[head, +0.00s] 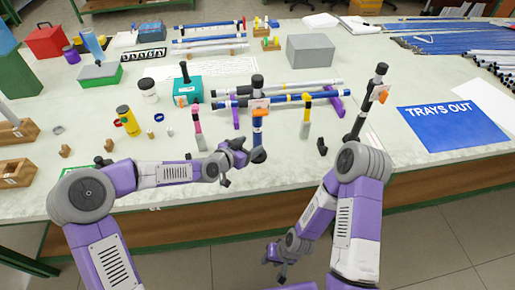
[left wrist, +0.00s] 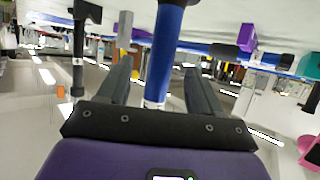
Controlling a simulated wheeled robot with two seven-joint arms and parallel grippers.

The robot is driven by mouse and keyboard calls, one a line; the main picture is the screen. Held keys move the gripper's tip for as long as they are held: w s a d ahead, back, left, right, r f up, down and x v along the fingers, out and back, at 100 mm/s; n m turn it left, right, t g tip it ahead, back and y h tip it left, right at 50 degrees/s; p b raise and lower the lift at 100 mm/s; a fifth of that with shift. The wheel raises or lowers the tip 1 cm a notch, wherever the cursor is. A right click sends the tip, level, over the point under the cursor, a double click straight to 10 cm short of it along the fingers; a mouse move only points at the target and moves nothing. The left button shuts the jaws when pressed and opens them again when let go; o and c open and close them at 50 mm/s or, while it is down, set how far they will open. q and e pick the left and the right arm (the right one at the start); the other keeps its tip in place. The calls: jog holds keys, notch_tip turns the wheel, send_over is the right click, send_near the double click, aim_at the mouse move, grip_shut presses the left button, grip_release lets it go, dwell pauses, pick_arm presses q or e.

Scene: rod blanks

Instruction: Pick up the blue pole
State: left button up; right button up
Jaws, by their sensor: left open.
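The blue pole (head: 257,132) stands upright near the table's front edge, with a black top, a pale tag and an orange band. My left gripper (head: 243,152) is at its lower part in the head view. In the left wrist view the blue pole (left wrist: 167,45) passes between the two spread fingers of my left gripper (left wrist: 160,75), which is open. Gaps show on both sides of the pole; I cannot tell whether either finger touches it. My right gripper (head: 277,262) hangs low in front of the table, empty as far as I see; its opening is too small to judge.
A tilted dark pole (head: 357,122) with a tag stands to the right. Behind, poles lie across a purple rack (head: 335,104). A pink bottle (head: 198,130) and a yellow-topped one (head: 305,122) stand nearby. A blue TRAYS OUT sign (head: 450,130) lies at right.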

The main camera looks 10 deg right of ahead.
aim_at(260, 139)
pick_arm(q)
jog(key=shift+w+d, duration=0.4)
jog(key=x, duration=0.3)
jog(key=b+x, duration=0.1)
jog(key=x, duration=0.2)
jog(key=shift+w+f, duration=0.15)
jog(key=shift+f, duration=0.35)
jog(key=shift+c, duration=0.2)
grip_shut()
